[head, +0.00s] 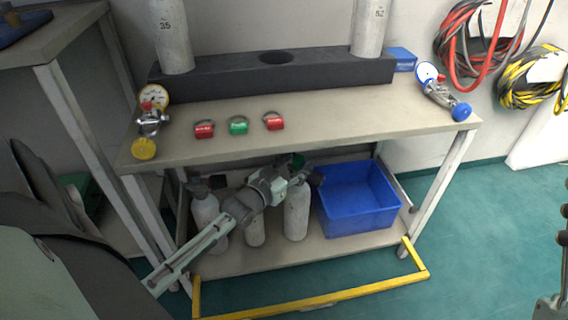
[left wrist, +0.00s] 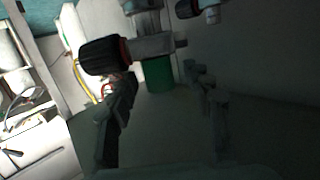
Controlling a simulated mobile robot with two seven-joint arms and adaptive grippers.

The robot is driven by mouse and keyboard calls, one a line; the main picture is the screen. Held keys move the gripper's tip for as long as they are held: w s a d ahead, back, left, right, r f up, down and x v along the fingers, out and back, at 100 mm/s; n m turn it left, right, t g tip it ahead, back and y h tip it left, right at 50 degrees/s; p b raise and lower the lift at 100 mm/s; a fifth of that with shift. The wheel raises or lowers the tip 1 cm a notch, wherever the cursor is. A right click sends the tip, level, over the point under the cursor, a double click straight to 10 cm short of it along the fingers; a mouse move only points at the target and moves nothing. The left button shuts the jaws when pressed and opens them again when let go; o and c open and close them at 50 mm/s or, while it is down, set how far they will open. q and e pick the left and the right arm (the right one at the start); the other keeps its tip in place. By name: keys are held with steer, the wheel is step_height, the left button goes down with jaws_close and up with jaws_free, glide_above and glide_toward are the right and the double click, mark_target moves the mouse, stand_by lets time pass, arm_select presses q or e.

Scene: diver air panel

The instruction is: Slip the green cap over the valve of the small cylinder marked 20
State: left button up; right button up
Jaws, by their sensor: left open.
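Three small pale cylinders stand on the lower shelf: a left one (head: 208,220), a middle one (head: 255,231) and a right one (head: 296,215). Their numbers are not readable. My left gripper (head: 298,173) is at the top of the right one and hides most of its valve. The green cap (head: 298,160) shows just above it. In the left wrist view the green cap (left wrist: 158,75) sits against the end of a metal valve (left wrist: 152,45) with a black knob (left wrist: 100,55). My left gripper's fingers are apart on either side of the cap.
A blue crate (head: 357,202) stands right of the cylinders on the shelf. The tabletop (head: 330,115) above carries red and green tags (head: 238,125), two gauges and a black rack (head: 220,78) with large cylinders. A yellow bar (head: 320,300) runs along the front.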

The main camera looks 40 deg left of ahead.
arm_select(q)
steer(key=s+r, duration=0.1)
steer(key=s, duration=0.9)
steer(key=shift+d+r, duration=0.3)
